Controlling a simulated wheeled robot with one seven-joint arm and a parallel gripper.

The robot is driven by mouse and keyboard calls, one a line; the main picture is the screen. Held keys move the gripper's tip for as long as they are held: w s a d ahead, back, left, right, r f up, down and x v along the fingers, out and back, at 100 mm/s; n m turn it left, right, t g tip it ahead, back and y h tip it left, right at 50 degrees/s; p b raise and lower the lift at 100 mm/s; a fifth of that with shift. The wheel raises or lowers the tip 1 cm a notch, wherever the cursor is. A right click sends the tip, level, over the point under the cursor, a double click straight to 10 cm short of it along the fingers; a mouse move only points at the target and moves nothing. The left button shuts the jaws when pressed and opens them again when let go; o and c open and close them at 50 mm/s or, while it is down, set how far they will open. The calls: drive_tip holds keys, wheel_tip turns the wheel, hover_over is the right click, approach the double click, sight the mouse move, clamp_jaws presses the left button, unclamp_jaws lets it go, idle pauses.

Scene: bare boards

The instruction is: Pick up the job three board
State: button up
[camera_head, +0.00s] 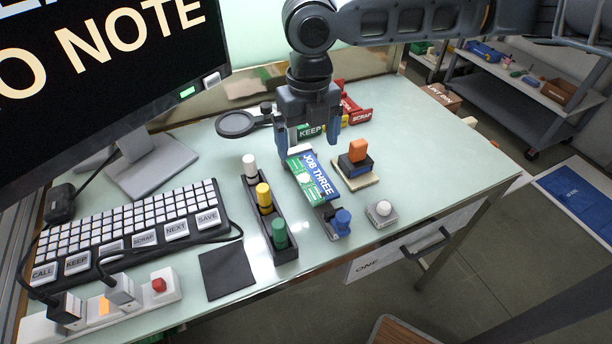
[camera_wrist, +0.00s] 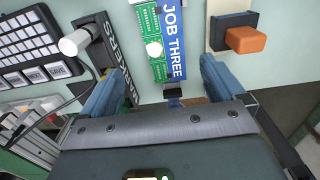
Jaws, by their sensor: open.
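The job three board (camera_head: 303,180) lies on the table, a green circuit board with a white round part beside a blue strip lettered JOB THREE. It also shows in the wrist view (camera_wrist: 152,40), upper middle, partly cut off by the top edge. My gripper (camera_head: 308,140) is open above the table at the far end of the board, fingers pointing down. In the wrist view its two blue fingers (camera_wrist: 162,85) stand on either side of the board's near end, apart from it. Whether the fingertips are level with the board I cannot tell.
A black rack (camera_head: 266,222) with white, yellow and green pegs stands left of the board. An orange-topped block (camera_head: 358,160) stands close right. A blue-knobbed item (camera_head: 341,222) and a grey button box (camera_head: 381,213) are nearer. Red scrap and green keep trays lie behind my gripper. A keyboard (camera_head: 130,230) is left.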

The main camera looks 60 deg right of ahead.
sight(311, 176)
drive_tip(key=shift+s+d+f+p, duration=0.1)
drive_tip(key=shift+f+p, duration=0.1)
drive_tip(key=shift+f, duration=1.1)
drive_tip(key=shift+s+f+p, duration=0.15)
drive_tip(key=shift+f, duration=1.15)
drive_tip(key=shift+s+d+f+p, duration=0.1)
drive_tip(key=shift+f+p, duration=0.1)
drive_tip(key=shift+f, duration=1.1)
drive_tip(key=shift+c, duration=0.4)
drive_tip(key=c, duration=1)
drive_tip(key=shift+c, duration=0.4)
drive_tip(key=shift+r, duration=0.15)
